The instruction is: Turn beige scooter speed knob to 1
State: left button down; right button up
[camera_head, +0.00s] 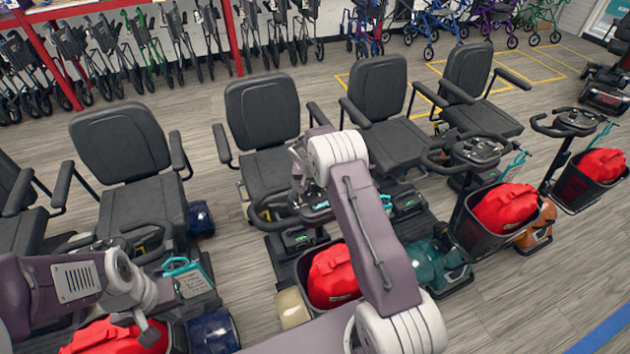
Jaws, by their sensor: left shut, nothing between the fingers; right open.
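The beige scooter has a dark grey seat (262,110), a beige front fender (292,308) and a tiller console (298,215) in the middle of the head view. Its speed knob cannot be made out; my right arm and gripper cover part of the console. My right gripper (311,190) is open, pointing down just over that console; whether it touches anything cannot be told. My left gripper (142,322) is at the lower left, over the front of the blue scooter (213,330), shut and empty, its tips hard to see.
A red bag (333,275) sits in the beige scooter's front basket. A teal scooter (437,262) stands close to its right, with an orange one (536,228) beyond. Folded walkers (140,50) line the back wall. Open floor (480,320) lies at the lower right.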

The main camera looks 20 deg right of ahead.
jog(key=shift+a, duration=0.2)
jog(key=shift+c, duration=0.5)
jog(key=shift+d, duration=0.1)
grip_shut()
